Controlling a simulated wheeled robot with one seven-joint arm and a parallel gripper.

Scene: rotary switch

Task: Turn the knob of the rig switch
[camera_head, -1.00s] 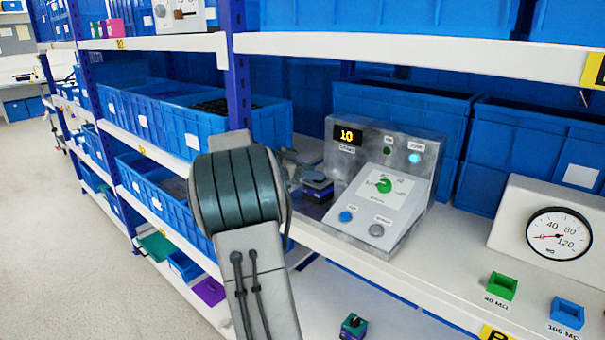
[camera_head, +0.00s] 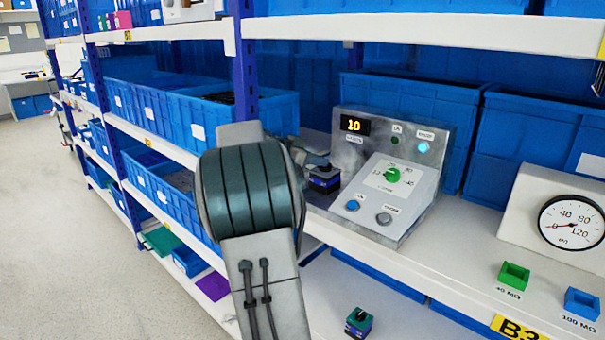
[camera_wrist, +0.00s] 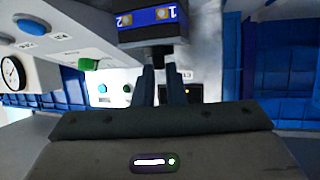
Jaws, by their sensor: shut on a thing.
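The grey console (camera_head: 410,200) stands on the shelf with a lit display reading 10 and a green knob (camera_head: 392,176) on its sloped dial plate. The green knob also shows in the wrist view (camera_wrist: 88,64), to the left of my fingers and apart from them. A small black block with a blue band (camera_head: 324,180) is just left of the console. In the wrist view the block (camera_wrist: 150,18) shows the numbers 1 and 2. My gripper (camera_wrist: 162,72) is shut on the dark stem or knob of this block. In the head view my arm partly hides my gripper.
A gauge box (camera_head: 572,220) stands right of the console. A green block (camera_head: 513,274) and a blue block (camera_head: 582,303) lie on the shelf front. A green-topped block (camera_head: 358,322) is on the lower shelf. A blue upright (camera_head: 246,80) rises behind my arm.

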